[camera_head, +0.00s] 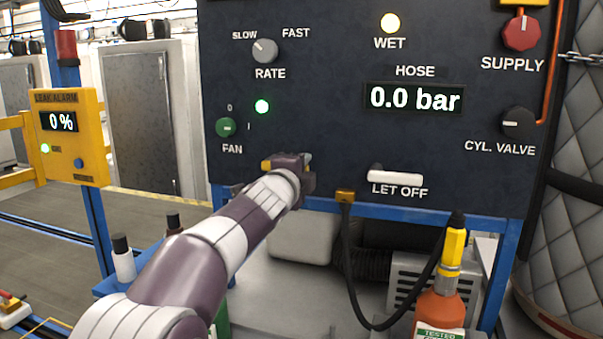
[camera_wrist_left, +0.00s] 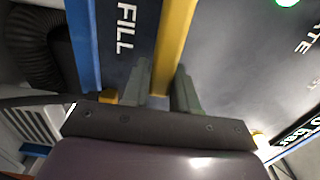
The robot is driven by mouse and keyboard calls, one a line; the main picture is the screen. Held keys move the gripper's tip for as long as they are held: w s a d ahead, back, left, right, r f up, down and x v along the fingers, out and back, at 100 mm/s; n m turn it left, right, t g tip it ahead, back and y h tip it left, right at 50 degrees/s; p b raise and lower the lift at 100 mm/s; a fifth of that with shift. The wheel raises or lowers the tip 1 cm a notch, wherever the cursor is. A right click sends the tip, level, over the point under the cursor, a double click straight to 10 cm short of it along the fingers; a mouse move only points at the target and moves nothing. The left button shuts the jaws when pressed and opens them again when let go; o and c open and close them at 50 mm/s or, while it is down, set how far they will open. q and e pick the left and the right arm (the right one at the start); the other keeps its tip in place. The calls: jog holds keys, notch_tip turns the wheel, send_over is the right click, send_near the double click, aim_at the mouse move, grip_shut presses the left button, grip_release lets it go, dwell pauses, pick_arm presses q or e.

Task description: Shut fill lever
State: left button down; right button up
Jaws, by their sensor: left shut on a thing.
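The fill lever is a yellow bar at the lower edge of the dark panel; only a small yellow end (camera_head: 266,165) shows beside my gripper in the head view. In the left wrist view the yellow lever (camera_wrist_left: 177,35) runs between the two grey fingers, next to the FILL label. My left gripper (camera_head: 290,163) is at the panel and shut on the lever; its fingers (camera_wrist_left: 162,88) lie on either side of the bar. My arm and gripper hide most of the lever in the head view. My right gripper is not in view.
The panel (camera_head: 330,110) holds a white LET OFF lever (camera_head: 398,177), RATE knob (camera_head: 264,50), FAN knob (camera_head: 227,127), SUPPLY knob (camera_head: 521,33) and CYL. VALVE knob (camera_head: 517,122). The hose display (camera_head: 414,98) reads 0.0 bar. An orange cylinder (camera_head: 437,312) stands below right.

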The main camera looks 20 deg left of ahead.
pick_arm(q)
jog(key=shift+f, duration=0.3)
jog(key=c, duration=1)
grip_release()
jog(key=shift+o, duration=0.2)
jog(key=shift+r, duration=0.1)
jog(key=shift+s, duration=0.1)
jog(key=s+b, duration=0.1)
jog(key=s, duration=1.1)
jog(key=shift+s+a+b, duration=0.15)
jog(key=shift+s+b, duration=0.15)
